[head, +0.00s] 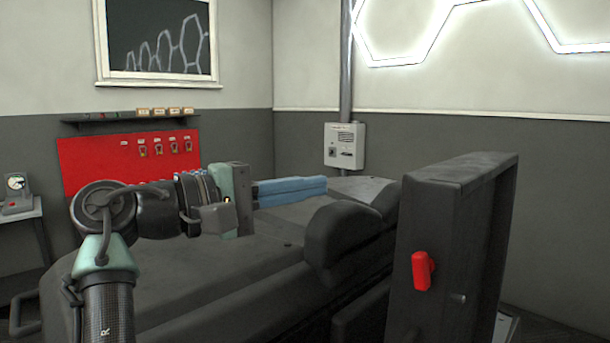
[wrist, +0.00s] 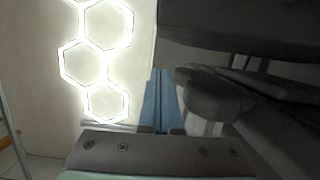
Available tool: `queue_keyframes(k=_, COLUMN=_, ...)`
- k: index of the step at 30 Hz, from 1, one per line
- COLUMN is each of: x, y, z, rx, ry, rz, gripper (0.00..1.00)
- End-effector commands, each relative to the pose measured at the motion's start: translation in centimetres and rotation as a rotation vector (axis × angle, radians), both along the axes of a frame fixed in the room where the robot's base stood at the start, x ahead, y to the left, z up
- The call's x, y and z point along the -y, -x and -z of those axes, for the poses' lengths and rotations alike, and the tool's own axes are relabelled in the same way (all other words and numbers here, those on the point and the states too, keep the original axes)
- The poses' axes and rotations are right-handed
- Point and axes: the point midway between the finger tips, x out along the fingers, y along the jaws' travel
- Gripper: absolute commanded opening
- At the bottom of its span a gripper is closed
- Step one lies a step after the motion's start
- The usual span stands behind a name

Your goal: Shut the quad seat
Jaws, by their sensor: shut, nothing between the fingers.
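The quad seat (head: 466,230) stands raised, a thick dark slab nearly upright at the right of the head view. A red latch-like piece (head: 422,271) is on its face. A dark slab across the upper right of the wrist view looks like the same seat (wrist: 240,22). My gripper (head: 325,185) is shut and empty, its blue fingers pointing right toward the seat. It is to the left of the seat, apart from it, over the dark quad body (head: 150,275). The blue fingers also show together in the wrist view (wrist: 160,78). The seat's hinge is not clearly visible.
Rounded dark humps (head: 345,238) of the quad lie between my gripper and the seat. A red tool board (head: 90,163) and a shelf (head: 130,118) are on the back wall. A grey box (head: 344,146) hangs by a pipe. The space above the quad body looks free.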

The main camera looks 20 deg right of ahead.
Motion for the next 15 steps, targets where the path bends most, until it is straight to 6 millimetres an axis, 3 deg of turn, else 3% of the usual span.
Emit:
queue_keyframes(k=9, x=6.9, y=-0.8, z=-0.4, rx=0.002, ry=-0.001, rz=0.001, gripper=0.00)
queue_keyframes(k=15, x=7.3, y=1.2, z=-0.3, rx=0.004, ry=-0.001, rz=-0.002, gripper=0.00)
